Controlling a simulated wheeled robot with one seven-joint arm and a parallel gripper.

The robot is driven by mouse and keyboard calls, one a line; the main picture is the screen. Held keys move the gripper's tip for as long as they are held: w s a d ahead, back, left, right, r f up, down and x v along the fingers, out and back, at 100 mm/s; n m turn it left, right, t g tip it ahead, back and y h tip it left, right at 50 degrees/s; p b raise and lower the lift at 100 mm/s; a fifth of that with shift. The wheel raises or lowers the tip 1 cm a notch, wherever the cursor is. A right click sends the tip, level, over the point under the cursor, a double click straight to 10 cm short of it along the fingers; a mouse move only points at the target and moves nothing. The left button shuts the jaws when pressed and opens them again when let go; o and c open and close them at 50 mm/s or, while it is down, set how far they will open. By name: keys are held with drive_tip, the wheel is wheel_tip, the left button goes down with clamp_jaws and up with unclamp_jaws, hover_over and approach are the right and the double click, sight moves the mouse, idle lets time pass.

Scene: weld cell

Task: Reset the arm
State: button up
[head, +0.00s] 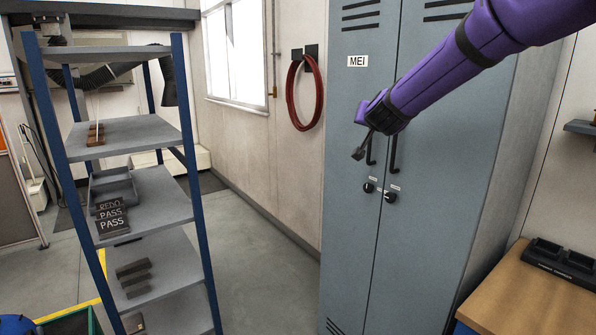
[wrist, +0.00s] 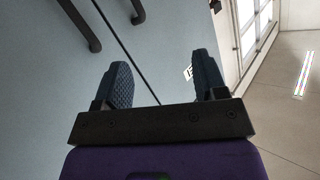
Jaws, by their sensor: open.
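My purple arm reaches in from the upper right of the head view, in front of a grey-blue two-door locker (head: 440,190). My gripper (head: 360,150) is at its end, before the locker's left door near the dark handles (head: 393,152). In the wrist view, the gripper (wrist: 163,80) shows two dark fingers spread wide apart with nothing between them. The locker doors (wrist: 50,110) and their handles (wrist: 85,25) show behind the fingers. Both doors look shut. The gap between gripper and locker is hard to judge.
A blue-post shelf rack (head: 185,195) stands at left, holding trays and blocks, some marked REDO and PASS (head: 111,213). A red hose (head: 305,95) hangs on the wall. A wooden bench (head: 525,295) with a black holder (head: 562,262) is at lower right. Floor between rack and locker is clear.

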drive_tip(key=s+d+r+n+g+y, duration=0.2)
drive_tip(key=s+r, duration=0.1)
drive_tip(key=s, duration=0.6)
drive_tip(key=s+d+f+g, duration=0.2)
drive_tip(key=s+d, duration=0.1)
drive_tip(key=s, duration=0.9)
drive_tip(key=s+d+f+n+g, duration=0.1)
drive_tip(key=s+d+f+g, duration=0.2)
drive_tip(key=s, duration=1)
drive_tip(key=s+d+f+g+h, duration=0.1)
drive_tip(key=s+d+f+g, duration=0.1)
drive_tip(key=s, duration=1.1)
drive_tip(key=shift+s+d+f+n+g, duration=0.25)
drive_tip(key=shift+d+f+n+g, duration=0.15)
drive_tip(key=shift+d+f, duration=0.2)
